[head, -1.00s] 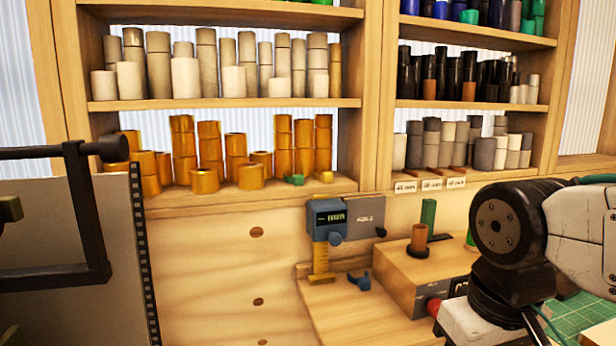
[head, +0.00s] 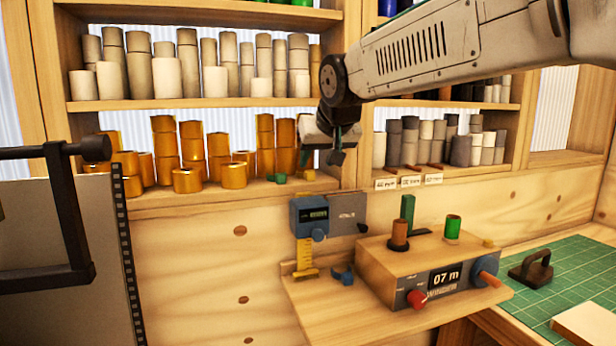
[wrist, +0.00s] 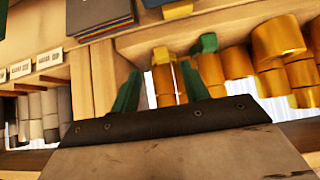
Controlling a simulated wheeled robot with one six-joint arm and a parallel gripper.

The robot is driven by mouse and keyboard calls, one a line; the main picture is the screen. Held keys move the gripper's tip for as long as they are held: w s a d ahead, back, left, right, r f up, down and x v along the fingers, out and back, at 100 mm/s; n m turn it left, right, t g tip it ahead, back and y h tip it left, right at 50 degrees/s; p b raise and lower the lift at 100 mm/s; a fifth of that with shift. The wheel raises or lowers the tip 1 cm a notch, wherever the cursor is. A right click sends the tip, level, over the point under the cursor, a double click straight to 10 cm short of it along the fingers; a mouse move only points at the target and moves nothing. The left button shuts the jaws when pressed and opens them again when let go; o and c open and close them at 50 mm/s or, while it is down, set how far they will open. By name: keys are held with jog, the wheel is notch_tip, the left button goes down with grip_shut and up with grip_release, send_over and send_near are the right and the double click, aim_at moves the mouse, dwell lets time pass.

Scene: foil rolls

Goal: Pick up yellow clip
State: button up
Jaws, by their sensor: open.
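The small yellow clip (head: 309,174) lies on the lower shelf's front edge, right of a green clip (head: 277,177). My gripper (head: 320,160) is just above and right of the yellow clip in the head view, with its jaws apart and nothing held. In the wrist view my green fingers (wrist: 161,72) stand open, and the yellow clip (wrist: 160,55) appears between and just beyond their tips. The green clip (wrist: 206,43) is just right of them there. I cannot tell the exact gap between fingers and clip.
Gold foil rolls (head: 233,175) stand close behind and left of the clips. A wooden shelf post (head: 356,165) is just right of my gripper. A blue and grey gauge (head: 310,217) sits below the shelf, beside a winder box (head: 425,265).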

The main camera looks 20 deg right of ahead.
aim_at(310, 171)
jog(key=x, duration=0.5)
jog(key=shift+w+a, duration=0.2)
jog(key=shift+w, duration=0.2)
grip_shut()
